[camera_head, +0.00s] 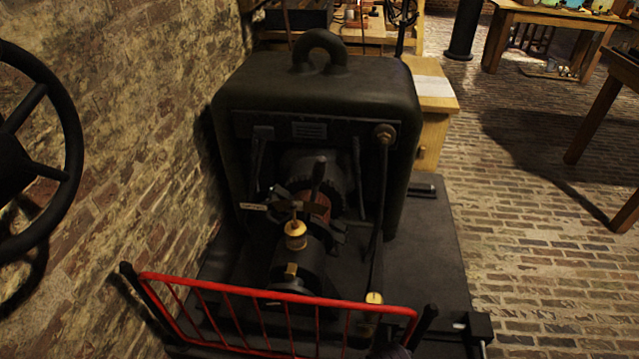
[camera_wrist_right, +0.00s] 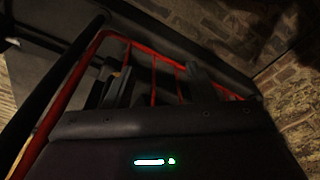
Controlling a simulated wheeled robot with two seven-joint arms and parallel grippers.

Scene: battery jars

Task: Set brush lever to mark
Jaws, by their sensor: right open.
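A dark dynamo (camera_head: 310,100) with a ring on top stands on a black base. At its front is a shaft assembly with a short black upright handle (camera_head: 319,170), which looks like the brush lever. A small pale pointer or tag (camera_head: 253,206) sticks out to its left; I cannot read any mark. A brass cup (camera_head: 295,232) sits on the bearing in front. My right gripper (camera_wrist_right: 160,86) shows in the right wrist view, dark and open, with its fingers apart near the red guard rail. My left gripper is not in view.
A red guard rail (camera_head: 275,294) crosses in front of the dynamo and also shows in the wrist view (camera_wrist_right: 66,92). A black handwheel (camera_head: 68,130) is at the left by the brick wall. A wooden cabinet (camera_head: 433,85) stands behind. Brick floor (camera_head: 530,230) at right is clear.

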